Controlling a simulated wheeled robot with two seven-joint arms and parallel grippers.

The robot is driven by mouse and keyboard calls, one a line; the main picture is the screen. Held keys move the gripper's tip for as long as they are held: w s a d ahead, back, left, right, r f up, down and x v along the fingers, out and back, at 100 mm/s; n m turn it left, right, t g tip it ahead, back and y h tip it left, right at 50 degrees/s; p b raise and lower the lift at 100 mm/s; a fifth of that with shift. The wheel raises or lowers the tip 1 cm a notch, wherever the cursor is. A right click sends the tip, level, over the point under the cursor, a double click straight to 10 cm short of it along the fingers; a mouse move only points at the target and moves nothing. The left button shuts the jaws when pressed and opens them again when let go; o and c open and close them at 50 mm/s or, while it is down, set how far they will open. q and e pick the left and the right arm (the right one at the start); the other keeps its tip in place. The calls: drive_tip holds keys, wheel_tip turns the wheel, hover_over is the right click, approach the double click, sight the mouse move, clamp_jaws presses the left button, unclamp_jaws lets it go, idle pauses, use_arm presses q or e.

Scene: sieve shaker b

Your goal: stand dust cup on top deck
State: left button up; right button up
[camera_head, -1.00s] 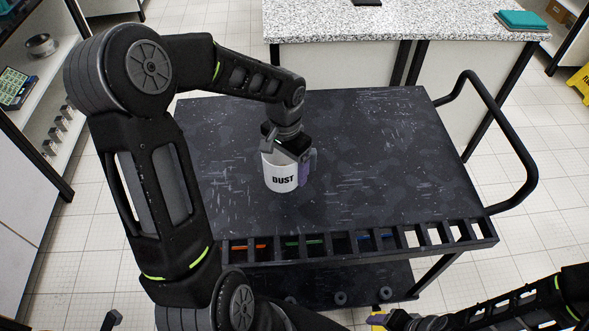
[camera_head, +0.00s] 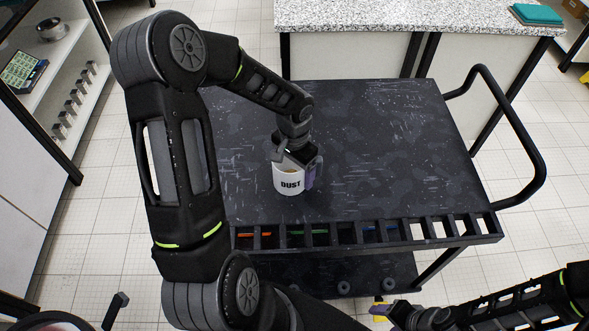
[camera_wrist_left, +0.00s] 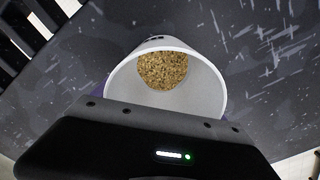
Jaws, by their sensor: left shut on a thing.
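The dust cup (camera_head: 289,183) is a white cup with the word DUST on its side. It is upright at the dark cart top (camera_head: 380,150). My left gripper (camera_head: 297,158) comes down on it from above and is shut on its wall. In the left wrist view the cup (camera_wrist_left: 206,88) shows grainy brown material inside. I cannot tell whether the cup's base touches the cart.
The cart has a slotted front rail (camera_head: 350,234) with coloured pieces and a black handle (camera_head: 525,150) at right. A speckled counter (camera_head: 420,17) stands behind. A shelf (camera_head: 60,70) with metal parts is at left. Most of the cart top is clear.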

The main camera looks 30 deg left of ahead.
use_arm(q)
drive_tip(key=shift+f, duration=0.1)
drive_tip(key=o, duration=1.5)
drive_tip(key=shift+c, duration=0.2)
wheel_tip(320, 180, up, 12)
drive_tip(key=shift+b, duration=0.35)
